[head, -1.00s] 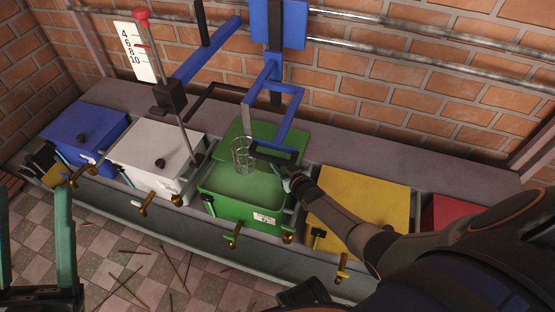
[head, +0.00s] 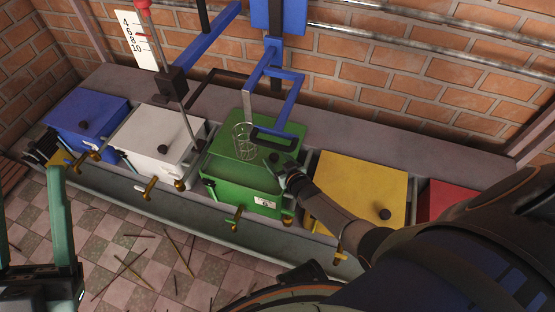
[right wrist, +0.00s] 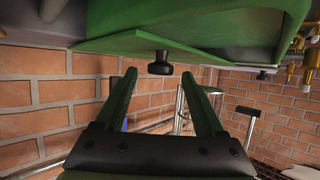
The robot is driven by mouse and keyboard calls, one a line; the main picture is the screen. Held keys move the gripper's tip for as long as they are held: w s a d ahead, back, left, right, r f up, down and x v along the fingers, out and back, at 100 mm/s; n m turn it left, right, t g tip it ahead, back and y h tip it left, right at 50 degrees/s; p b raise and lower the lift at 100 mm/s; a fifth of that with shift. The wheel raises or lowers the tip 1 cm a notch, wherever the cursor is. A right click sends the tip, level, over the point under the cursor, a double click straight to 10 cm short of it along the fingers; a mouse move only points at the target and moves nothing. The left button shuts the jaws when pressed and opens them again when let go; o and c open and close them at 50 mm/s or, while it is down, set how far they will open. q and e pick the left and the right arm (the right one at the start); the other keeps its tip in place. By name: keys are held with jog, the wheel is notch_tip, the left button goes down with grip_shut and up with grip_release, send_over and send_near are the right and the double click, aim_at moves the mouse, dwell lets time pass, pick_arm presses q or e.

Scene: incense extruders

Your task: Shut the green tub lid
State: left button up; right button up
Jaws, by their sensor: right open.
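The green tub (head: 236,197) stands in the middle of the row in the head view. My left gripper (head: 30,185) is at the far left with fingers apart, empty, away from the tubs.
A wire basket (head: 244,141) and a blue frame (head: 290,115) are over the green lid. A white tub (head: 152,146) stands left, a yellow one (head: 360,190) right, with blue (head: 85,122) and red (head: 440,200) tubs at the ends. Sticks lie on the checkered floor.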

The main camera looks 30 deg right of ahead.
pick_arm(q)
notch_tip(320, 180, up, 8)
jog(key=m+p, duration=0.1)
jog(key=p, duration=0.6)
jog(key=shift+s+a+f+t, duration=0.15)
jog(key=shift+a+t, duration=0.15)
jog(key=shift+a, duration=0.05)
pick_arm(e)
jog(key=v, duration=1.2)
jog(key=shift+s, duration=0.3)
